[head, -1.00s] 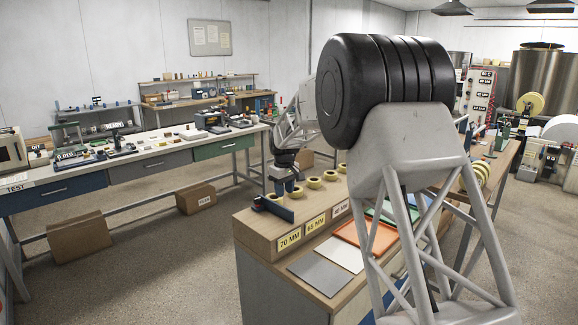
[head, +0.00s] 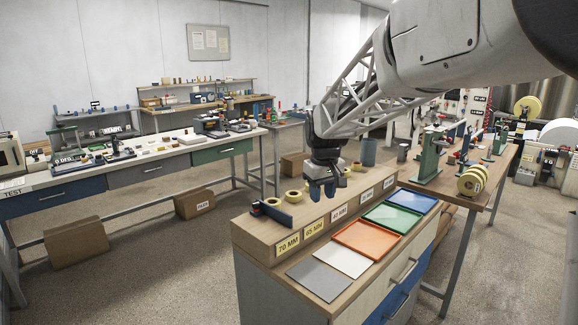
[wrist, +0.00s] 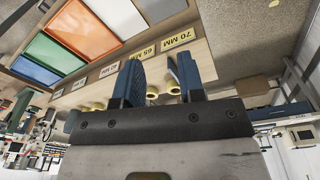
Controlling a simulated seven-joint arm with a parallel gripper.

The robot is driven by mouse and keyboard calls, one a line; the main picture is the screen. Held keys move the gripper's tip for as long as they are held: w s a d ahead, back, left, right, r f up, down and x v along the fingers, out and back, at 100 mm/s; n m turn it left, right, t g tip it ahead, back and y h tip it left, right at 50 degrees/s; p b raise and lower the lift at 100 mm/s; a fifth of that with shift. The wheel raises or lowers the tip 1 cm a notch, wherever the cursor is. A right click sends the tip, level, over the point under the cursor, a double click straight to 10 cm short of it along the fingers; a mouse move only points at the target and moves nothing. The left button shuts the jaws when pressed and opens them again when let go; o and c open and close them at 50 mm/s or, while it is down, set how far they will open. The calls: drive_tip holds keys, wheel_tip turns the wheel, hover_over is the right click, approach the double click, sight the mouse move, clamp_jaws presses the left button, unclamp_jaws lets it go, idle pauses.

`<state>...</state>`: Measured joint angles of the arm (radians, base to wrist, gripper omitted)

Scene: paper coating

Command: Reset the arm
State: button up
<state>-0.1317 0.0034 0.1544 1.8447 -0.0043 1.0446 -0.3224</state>
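My gripper (head: 322,190) hangs above the wooden riser (head: 262,232) on the cabinet, over the part near the 65 MM label (head: 315,227). In the wrist view its two blue fingers (wrist: 157,88) are apart with nothing between them. Yellow rolls (head: 293,196) stand on the riser below and around it; some are partly hidden behind the gripper. In the wrist view, rolls (wrist: 152,92) show beyond the fingers. My arm reaches in from the upper right of the head view.
Grey, white, orange (head: 366,240), green and blue trays line the cabinet top in front of the riser. A side table (head: 445,185) with green devices and yellow rolls (head: 471,182) stands right. A long bench (head: 135,160) stands left.

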drive_tip(key=s+d+m+t, duration=0.1)
drive_tip(key=s+d, duration=0.2)
drive_tip(key=s, duration=0.8)
drive_tip(key=s+d+m, duration=0.2)
drive_tip(key=s+d, duration=0.2)
drive_tip(key=s, duration=0.7)
drive_tip(key=s+d+f+m, duration=0.1)
drive_tip(key=s+f, duration=0.1)
drive_tip(key=s, duration=0.7)
drive_tip(key=s+d+f+m, duration=0.1)
drive_tip(key=s+f, duration=0.2)
drive_tip(key=s, duration=0.6)
drive_tip(key=shift+s+d+f+t, duration=0.3)
